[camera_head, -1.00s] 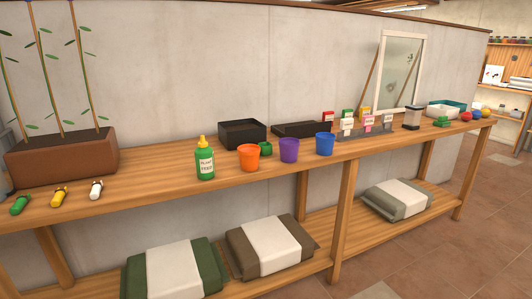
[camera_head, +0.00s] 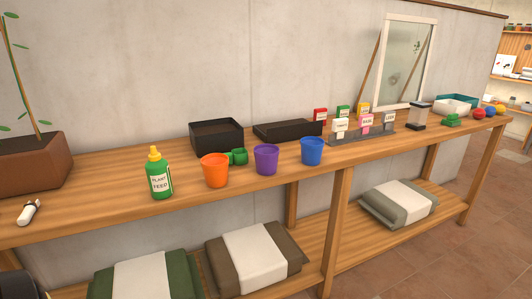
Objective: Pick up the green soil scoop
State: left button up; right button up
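A small green object (camera_head: 238,156), which looks like the green scoop, sits on the wooden bench top. It is just behind and between an orange pot (camera_head: 215,170) and a purple pot (camera_head: 266,159), partly hidden by the orange pot. Its exact shape is hard to tell at this size. Another small green item (camera_head: 452,120) lies far right on the bench, too small to identify. Neither of my grippers can be made out in view.
A plant feed bottle (camera_head: 160,175) stands left of the pots, a blue pot (camera_head: 312,151) right. Behind are black trays (camera_head: 217,137). A labelled packet rack (camera_head: 362,134) stands further right. Bags (camera_head: 253,257) fill parts of the lower shelf (camera_head: 330,238). Tiled floor at right is clear.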

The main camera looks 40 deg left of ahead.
aim_at(237, 157)
jog(key=u, duration=0.35)
jog(key=i, duration=0.7)
jog(key=u, duration=0.6)
